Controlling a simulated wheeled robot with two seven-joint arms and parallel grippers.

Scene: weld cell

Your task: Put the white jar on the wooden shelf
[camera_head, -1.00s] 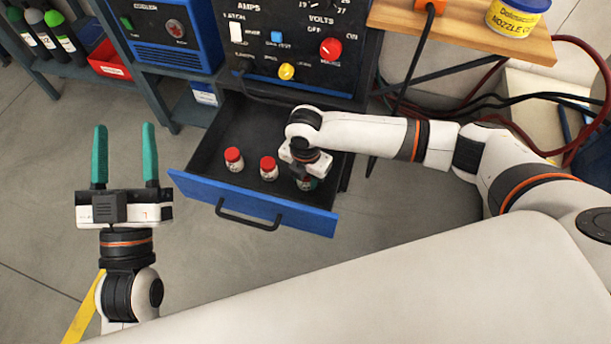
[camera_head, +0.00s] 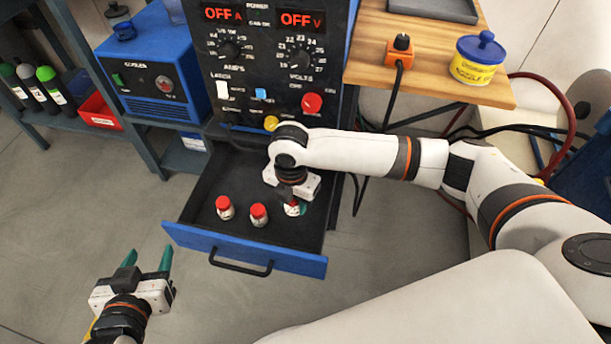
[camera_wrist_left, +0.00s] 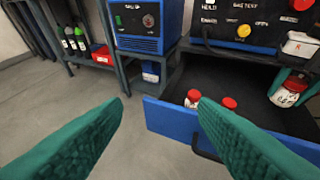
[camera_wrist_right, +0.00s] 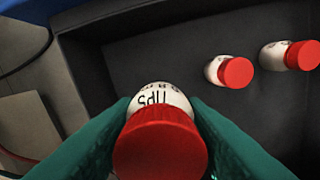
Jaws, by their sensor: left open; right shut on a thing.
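Three white jars with red lids are in the open blue-fronted drawer (camera_head: 245,252). My right gripper (camera_head: 294,203) is shut on the rightmost white jar (camera_wrist_right: 160,99), which shows "TIPS" lettering in the right wrist view. Two other jars, the left jar (camera_head: 225,208) and the middle jar (camera_head: 259,215), stand free in the drawer. My left gripper (camera_head: 148,262) is open and empty, in front and left of the drawer. The wooden shelf (camera_head: 420,52) is at the upper right. Whether the held jar touches the drawer floor cannot be told.
On the shelf are a yellow tub with a blue lid (camera_head: 476,60), an orange socket block (camera_head: 401,48) and a grey tray (camera_head: 435,9). Bare wood lies between them. The welder panel (camera_head: 270,70) rises behind the drawer. Cables hang below the shelf.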

